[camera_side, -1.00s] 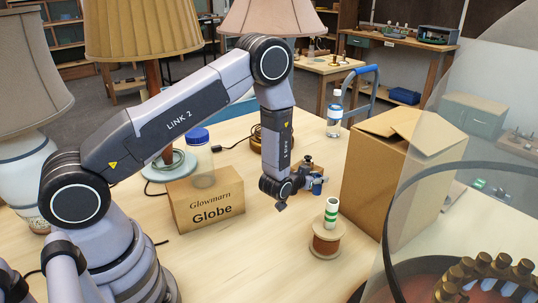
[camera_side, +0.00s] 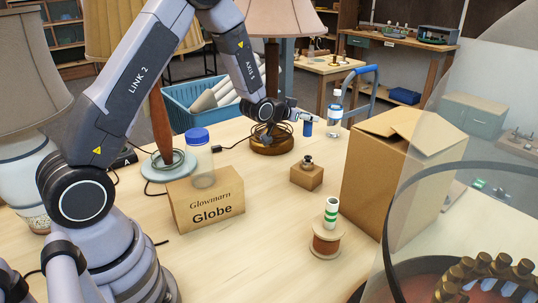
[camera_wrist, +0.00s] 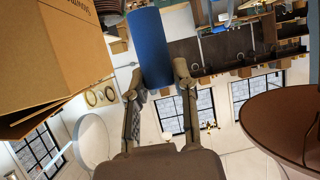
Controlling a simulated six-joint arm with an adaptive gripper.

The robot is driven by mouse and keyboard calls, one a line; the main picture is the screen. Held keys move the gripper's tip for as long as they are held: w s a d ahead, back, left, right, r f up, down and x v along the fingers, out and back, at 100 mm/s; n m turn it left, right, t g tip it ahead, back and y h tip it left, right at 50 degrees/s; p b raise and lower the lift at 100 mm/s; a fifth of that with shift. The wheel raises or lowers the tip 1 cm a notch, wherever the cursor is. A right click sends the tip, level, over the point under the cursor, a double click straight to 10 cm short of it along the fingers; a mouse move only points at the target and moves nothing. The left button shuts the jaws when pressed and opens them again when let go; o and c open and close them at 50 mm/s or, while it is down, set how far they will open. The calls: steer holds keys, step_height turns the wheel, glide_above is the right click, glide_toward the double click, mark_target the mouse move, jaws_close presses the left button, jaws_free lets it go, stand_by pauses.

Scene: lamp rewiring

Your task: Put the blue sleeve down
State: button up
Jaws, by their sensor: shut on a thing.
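The blue sleeve (camera_side: 307,128) is a short blue cylinder held in my gripper (camera_side: 299,115) toward the back of the table, right of a dark round lamp base. In the wrist view the blue sleeve (camera_wrist: 150,48) shows large between the two fingers of my gripper (camera_wrist: 158,82), which is shut on it. The sleeve seems to be off the table, but its height is hard to tell from the side view.
A wooden block (camera_side: 306,176) with a metal fitting stands mid-table. The front middle of the table is clear.

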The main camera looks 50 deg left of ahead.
steer(key=s+a+m+h, duration=0.1)
steer(key=s+a, duration=0.1)
steer(key=a, duration=0.4)
steer(key=s+a+f+m+h, duration=0.1)
steer(key=s+a, duration=0.2)
steer(key=a, duration=0.2)
steer(key=s+a+h, duration=0.1)
steer(key=s+a, duration=0.1)
steer(key=a, duration=0.4)
steer(key=shift+m, duration=0.3)
steer(key=shift+s+a+f, duration=0.1)
steer(key=shift+f, duration=5.15)
steer(key=shift+s+f, duration=0.1)
steer(key=shift+f, duration=5.15)
steer(key=shift+f, duration=0.2)
steer(key=o, duration=0.9)
steer(key=shift+r, duration=0.1)
